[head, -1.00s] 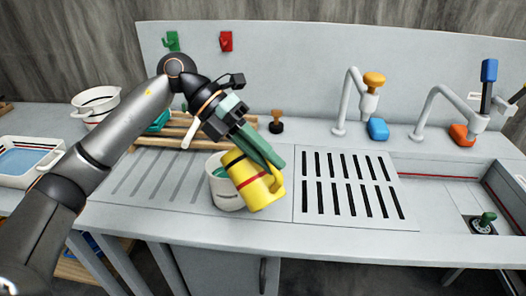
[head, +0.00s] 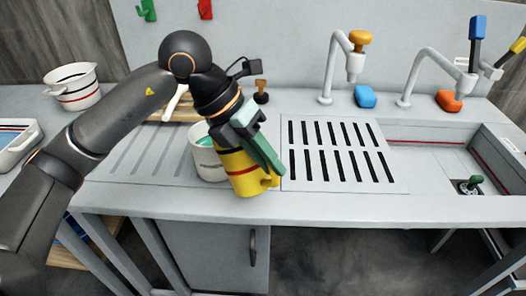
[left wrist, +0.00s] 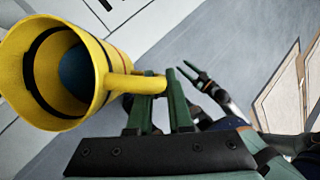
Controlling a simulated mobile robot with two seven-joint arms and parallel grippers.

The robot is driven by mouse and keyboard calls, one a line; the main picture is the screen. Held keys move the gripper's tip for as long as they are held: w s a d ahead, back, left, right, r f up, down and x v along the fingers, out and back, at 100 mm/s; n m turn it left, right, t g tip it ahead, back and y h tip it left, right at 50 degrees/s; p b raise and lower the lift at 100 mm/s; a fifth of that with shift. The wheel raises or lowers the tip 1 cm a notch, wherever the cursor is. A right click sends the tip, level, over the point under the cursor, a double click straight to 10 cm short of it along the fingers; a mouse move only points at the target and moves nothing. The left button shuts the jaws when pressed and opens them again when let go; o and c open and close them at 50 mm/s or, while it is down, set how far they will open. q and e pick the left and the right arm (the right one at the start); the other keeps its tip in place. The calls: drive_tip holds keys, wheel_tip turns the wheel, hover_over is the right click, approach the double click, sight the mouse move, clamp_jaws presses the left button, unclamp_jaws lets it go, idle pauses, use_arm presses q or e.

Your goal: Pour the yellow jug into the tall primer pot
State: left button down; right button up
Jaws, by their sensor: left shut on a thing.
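The yellow jug (head: 240,172), with a dark band and a red stripe, hangs from my left gripper (head: 268,155), which is shut on its handle. The jug leans only slightly. In the left wrist view its open mouth (left wrist: 18,75) shows dark blue inside, and the handle (left wrist: 148,85) lies between the green fingers (left wrist: 160,105). A white pot (head: 208,168) with teal inside stands on the counter just left of the jug, partly hidden behind it. My right gripper (left wrist: 197,78) seems to show small in the left wrist view; its opening is unclear.
A white striped pot (head: 75,90) stands at the back left beyond a shallow tray (head: 15,148). Slotted grating (head: 345,155) and a sink (head: 440,160) lie to the right. Two grey taps (head: 340,70) stand behind. The counter's front strip is clear.

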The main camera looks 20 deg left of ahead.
use_arm(q)
drive_tip(key=shift+s+d+f+t+y+b, duration=0.2)
drive_tip(key=shift+d+f+y+b, duration=0.1)
drive_tip(key=shift+f, duration=0.2)
drive_tip(key=shift+s+d+f+t+y+b, duration=0.15)
drive_tip(key=shift+d+f+y+b, duration=0.15)
drive_tip(key=shift+f, duration=0.15)
wheel_tip(320, 180, down, 6)
drive_tip(key=s+d+m+t+y+b, duration=0.1)
drive_tip(key=d+t+y+b, duration=0.1)
drive_tip(key=b, duration=0.3)
drive_tip(key=shift+s+d+r+y, duration=0.2)
drive_tip(key=shift+y, duration=0.5)
use_arm(e)
drive_tip(key=shift+n+y, duration=0.3)
drive_tip(key=shift+y, duration=0.1)
drive_tip(key=f, duration=0.1)
drive_tip(key=w+a+f, duration=0.1)
drive_tip(key=a+f, duration=0.1)
drive_tip(key=f, duration=0.1)
drive_tip(key=shift+w+a, duration=0.25)
drive_tip(key=shift+w, duration=0.05)
drive_tip(key=shift+s, duration=0.1)
use_arm(q)
drive_tip(key=shift+r+p, duration=0.65)
drive_tip(key=shift+r, duration=1.4)
use_arm(e)
drive_tip(key=shift+s+d+r, duration=0.1)
drive_tip(key=shift+s+r, duration=0.05)
drive_tip(key=shift+r, duration=0.55)
